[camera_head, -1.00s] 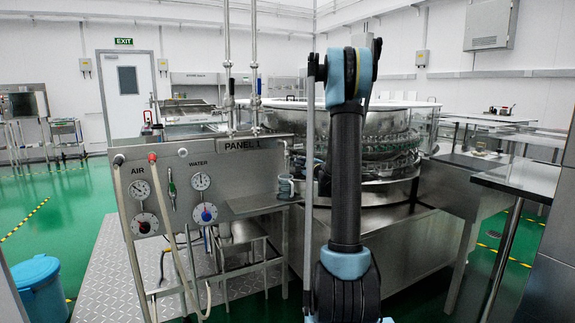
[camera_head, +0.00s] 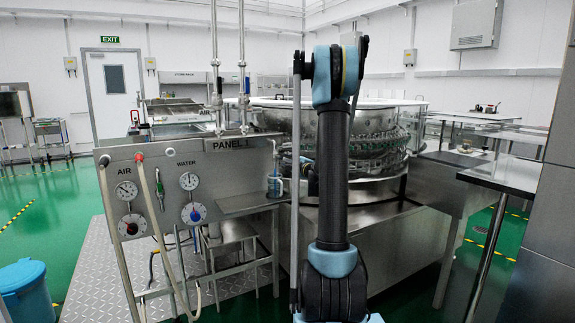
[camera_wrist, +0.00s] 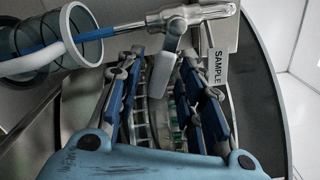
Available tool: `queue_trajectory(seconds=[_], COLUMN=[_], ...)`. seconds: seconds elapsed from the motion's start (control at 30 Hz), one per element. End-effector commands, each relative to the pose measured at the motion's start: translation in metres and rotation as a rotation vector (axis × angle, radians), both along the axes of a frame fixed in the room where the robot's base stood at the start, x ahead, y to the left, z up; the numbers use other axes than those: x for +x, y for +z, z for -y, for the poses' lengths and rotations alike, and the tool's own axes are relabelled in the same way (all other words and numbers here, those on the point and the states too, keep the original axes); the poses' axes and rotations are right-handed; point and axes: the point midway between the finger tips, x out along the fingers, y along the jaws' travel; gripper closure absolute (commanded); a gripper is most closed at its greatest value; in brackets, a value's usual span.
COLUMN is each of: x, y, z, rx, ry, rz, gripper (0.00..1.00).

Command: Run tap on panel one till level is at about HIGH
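Panel one (camera_head: 222,160) is a metal board at the left with gauges, valves and a "PANEL 1" label. The tap (camera_wrist: 205,14), with a "SAMPLE" tag (camera_wrist: 217,68) beside it, shows in the wrist view. A straight blue stream (camera_wrist: 92,36) runs from its spout into a clear cup (camera_wrist: 75,18), also seen by the panel's right end (camera_head: 273,187). Level marks cannot be read. My gripper (camera_wrist: 163,68) is open, its fingers on either side of the tap's grey lever (camera_wrist: 164,72); contact cannot be told. My arm hides part of the gripper in the head view.
A small metal shelf (camera_head: 240,204) juts from the panel under the cup. The large round washer (camera_head: 375,140) stands behind my arm. A metal table (camera_head: 510,172) is at the right and a blue bin (camera_head: 22,290) at the lower left.

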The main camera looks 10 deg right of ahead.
Motion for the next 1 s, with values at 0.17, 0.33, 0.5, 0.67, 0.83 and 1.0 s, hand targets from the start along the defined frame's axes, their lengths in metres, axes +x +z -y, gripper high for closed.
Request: queue_trajectory(seconds=[0.17, 0.33, 0.5, 0.67, 0.83, 1.0], x=[-0.029, -0.060, -0.085, -0.098, -0.103, -0.103], y=[0.000, -0.001, -0.001, -0.001, -0.001, -0.002], z=[0.012, 0.023, 0.032, 0.037, 0.038, 0.038], rx=[0.000, 0.000, -0.001, -0.001, -0.002, -0.001], ry=[-0.003, -0.003, -0.003, -0.002, -0.001, -0.001], rz=[0.000, 0.000, -0.001, 0.000, -0.001, -0.001], gripper=[0.65, 0.65, 0.65, 0.65, 0.65, 0.65])
